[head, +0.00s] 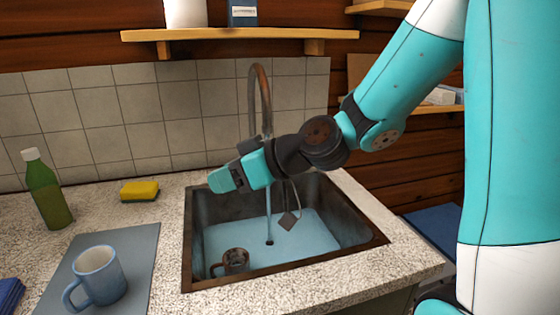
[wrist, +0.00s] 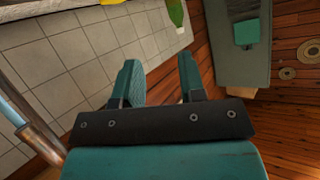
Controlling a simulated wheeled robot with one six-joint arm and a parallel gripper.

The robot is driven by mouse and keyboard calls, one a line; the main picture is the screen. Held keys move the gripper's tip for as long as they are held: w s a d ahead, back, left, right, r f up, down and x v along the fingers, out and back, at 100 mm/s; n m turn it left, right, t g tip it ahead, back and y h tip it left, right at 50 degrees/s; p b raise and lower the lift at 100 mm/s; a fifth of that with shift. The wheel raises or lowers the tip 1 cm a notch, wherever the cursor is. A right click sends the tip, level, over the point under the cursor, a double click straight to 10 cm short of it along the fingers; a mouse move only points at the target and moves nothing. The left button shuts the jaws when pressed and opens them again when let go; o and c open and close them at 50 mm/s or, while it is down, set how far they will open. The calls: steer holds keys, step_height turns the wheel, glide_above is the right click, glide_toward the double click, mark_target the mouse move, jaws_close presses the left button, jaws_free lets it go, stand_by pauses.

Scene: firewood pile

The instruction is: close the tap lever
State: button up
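A copper-coloured tap (head: 263,90) with a tall curved spout rises behind the sink (head: 372,240). A thin stream of water (head: 268,215) runs down into the basin, which holds pale blue water. The tap pipe also shows at the left edge of the wrist view (wrist: 28,122). My gripper (head: 222,179) is above the sink's back left part, in front of the tap's lower part. In the wrist view its two fingers (wrist: 159,68) are apart with nothing between them. I cannot make out the tap lever in either view; my gripper and arm cover the tap's base.
A green bottle (head: 46,190), a yellow sponge (head: 140,191) and a blue mug (head: 98,277) on a grey mat (head: 139,245) stand left. A wooden shelf (head: 240,35) hangs above.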

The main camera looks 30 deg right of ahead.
steer(key=w+d+f+m+t+h+b, duration=0.2)
steer(key=w+d+t+h, duration=0.15)
steer(key=d, duration=0.45)
steer(key=w+d+f+m+t+h+b, duration=0.1)
steer(key=w+d+f+m+t+h, duration=0.2)
steer(key=d, duration=0.5)
steer(key=w+d+f+m+t+h+b, duration=0.15)
steer(key=d+h, duration=0.25)
steer(key=d, duration=0.5)
steer(key=shift+m+t, duration=0.35)
steer(key=shift+t, duration=0.05)
steer(key=w+p, duration=0.4)
steer(key=w, duration=0.1)
steer(key=w+p, duration=0.4)
steer(key=w, duration=0.1)
steer(key=w+p, duration=0.4)
steer(key=w, duration=0.1)
steer(key=shift+w+d+p, duration=0.3)
steer(key=shift+w+d, duration=0.05)
steer(key=shift+w, duration=0.05)
steer(key=shift+w+f, duration=0.2)
steer(key=shift+w, duration=0.25)
steer(key=shift+d, duration=0.1)
jaws_close()
